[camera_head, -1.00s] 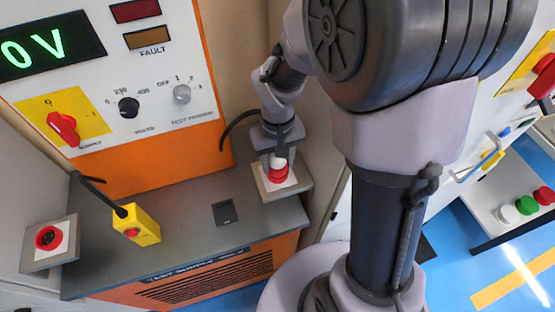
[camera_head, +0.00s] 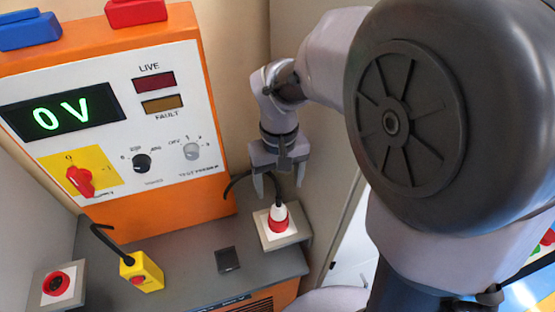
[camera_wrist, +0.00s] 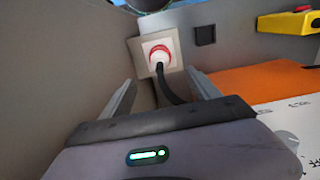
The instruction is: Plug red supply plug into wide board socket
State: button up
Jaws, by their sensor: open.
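The red and white supply plug (camera_head: 278,215) stands upright in the socket plate (camera_head: 268,236) at the right end of the grey bench top. Its black cable rises from it and bends back. In the wrist view the plug (camera_wrist: 159,55) sits against the pale plate (camera_wrist: 142,68), with the cable running toward me between the fingers. My gripper (camera_head: 278,192) is open and empty above the plug, apart from it; its two fingers also show in the wrist view (camera_wrist: 160,95). Another red socket (camera_head: 57,284) on a white plate stands at the bench's left end, with nothing in it.
A yellow box with a red button (camera_head: 142,272) and a dark square plate (camera_head: 228,260) are on the bench. Behind stands the orange and white test panel (camera_head: 180,125), its display (camera_head: 62,114) reading 0 V. A wall is close right of my gripper.

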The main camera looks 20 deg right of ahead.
notch_tip(320, 180, up, 4)
jog(key=shift+r+p, duration=0.1)
jog(key=shift+p, duration=0.3)
jog(key=s+a+m+t+y+b, duration=0.1)
jog(key=s+a+m+t+b, duration=0.1)
jog(key=s, duration=0.4)
jog(key=s+a+m+t+y+b, duration=0.1)
jog(key=s+a+m+t+b, duration=0.1)
jog(key=s+b, duration=0.4)
jog(key=shift+s+f+t, duration=0.4)
jog(key=shift+f+t, duration=0.05)
jog(key=shift+t, duration=0.45)
dwell(0.5)
